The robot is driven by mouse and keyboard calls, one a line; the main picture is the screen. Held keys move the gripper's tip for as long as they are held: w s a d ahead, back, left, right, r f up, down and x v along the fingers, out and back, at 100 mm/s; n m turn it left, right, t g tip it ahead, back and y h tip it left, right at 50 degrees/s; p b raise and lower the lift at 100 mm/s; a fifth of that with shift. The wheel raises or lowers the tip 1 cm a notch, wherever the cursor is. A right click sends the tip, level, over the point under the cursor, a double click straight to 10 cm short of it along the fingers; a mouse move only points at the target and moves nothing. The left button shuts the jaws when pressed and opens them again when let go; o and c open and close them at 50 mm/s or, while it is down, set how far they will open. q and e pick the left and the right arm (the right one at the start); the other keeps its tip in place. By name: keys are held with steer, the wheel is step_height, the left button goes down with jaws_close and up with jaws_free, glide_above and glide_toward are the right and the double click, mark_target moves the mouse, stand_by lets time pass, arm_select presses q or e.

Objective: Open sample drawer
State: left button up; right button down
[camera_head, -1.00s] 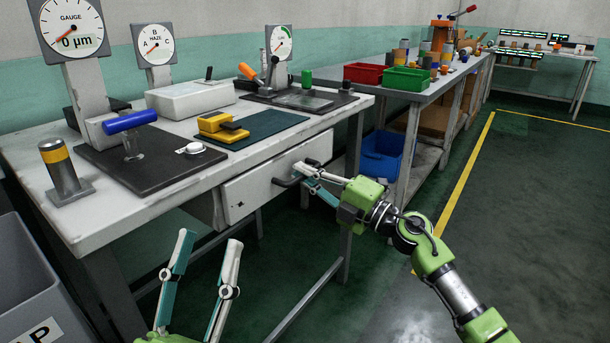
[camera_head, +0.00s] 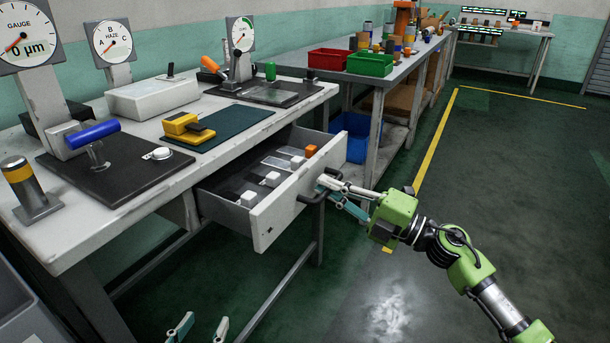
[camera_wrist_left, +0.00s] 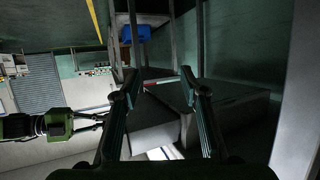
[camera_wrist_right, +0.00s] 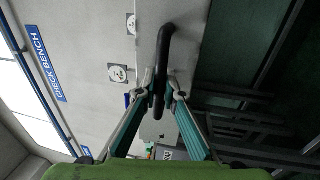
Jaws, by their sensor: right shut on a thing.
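The sample drawer (camera_head: 296,206) stands pulled out from under the bench, with its white front toward the aisle. Inside it lie several white-topped pieces and one orange-topped piece (camera_head: 311,150) on a dark lining. My right gripper (camera_head: 324,186) is shut on the drawer's black handle (camera_head: 311,198). In the right wrist view the handle (camera_wrist_right: 165,50) runs between the fingertips (camera_wrist_right: 160,92). My left gripper (camera_head: 200,328) is low at the bottom edge of the head view, mostly cut off. In the left wrist view its fingers (camera_wrist_left: 158,80) are apart with nothing between them.
The bench (camera_head: 60,240) carries gauges, a white box (camera_head: 150,97), a dark green mat (camera_head: 225,130) and a yellow block (camera_head: 187,127). A second bench with red (camera_head: 328,61) and green (camera_head: 369,64) bins stands behind. The floor on the right is clear.

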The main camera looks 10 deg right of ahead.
arm_select(q)
steer(key=shift+s+a+f+g, duration=0.2)
steer(key=shift+s+f+g, duration=0.15)
steer(key=shift+f, duration=0.3)
arm_select(e)
steer(key=r+v, duration=0.1)
steer(key=v, duration=0.6)
steer(key=shift+s+d, duration=0.15)
steer(key=shift+s, duration=0.05)
steer(key=shift+r, duration=0.1)
steer(key=c, duration=2.2)
jaws_free()
steer(key=shift+o, duration=0.2)
steer(key=v, duration=1.2)
